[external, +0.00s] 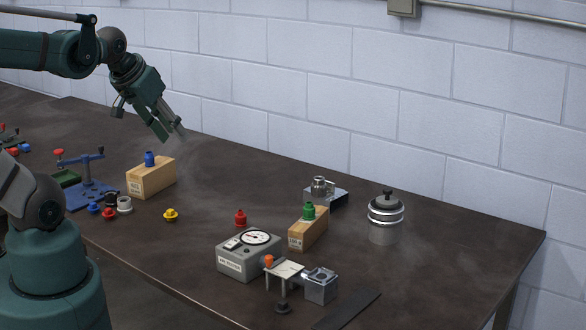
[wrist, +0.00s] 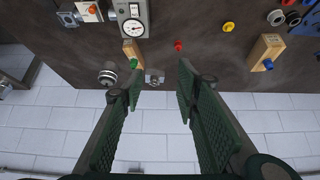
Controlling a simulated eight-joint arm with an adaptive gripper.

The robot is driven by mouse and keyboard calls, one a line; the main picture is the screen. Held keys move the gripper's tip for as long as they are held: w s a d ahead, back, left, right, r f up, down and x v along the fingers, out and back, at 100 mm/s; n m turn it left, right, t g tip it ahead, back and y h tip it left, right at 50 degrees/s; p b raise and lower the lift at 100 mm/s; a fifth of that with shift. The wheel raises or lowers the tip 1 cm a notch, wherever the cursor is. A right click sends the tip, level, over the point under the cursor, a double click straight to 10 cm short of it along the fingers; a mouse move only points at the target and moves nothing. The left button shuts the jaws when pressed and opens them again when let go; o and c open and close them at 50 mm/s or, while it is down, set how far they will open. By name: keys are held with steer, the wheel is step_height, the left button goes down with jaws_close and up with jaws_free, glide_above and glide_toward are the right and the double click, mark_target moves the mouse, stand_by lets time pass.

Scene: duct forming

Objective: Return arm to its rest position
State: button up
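My gripper (external: 173,131) hangs in the air above the left part of the workbench, near the back wall and up from the wooden block with the blue piece. In the wrist view my gripper (wrist: 160,75) has its two green textured fingers spread apart. Nothing is held between them. The dark workbench (external: 360,190) lies below and the fingers touch nothing on it.
A wooden block (external: 152,178) with a blue piece stands nearest below. A second block (external: 308,232) bears a green piece. A grey gauge box (external: 248,262), red piece (external: 240,218), yellow piece (external: 171,215) and metal canister (external: 385,222) stand around. The white wall (external: 330,95) is behind.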

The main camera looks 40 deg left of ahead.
step_height(320, 180, down, 10)
steer(key=b, duration=0.9)
steer(key=shift+b, duration=0.4)
stand_by(0.4)
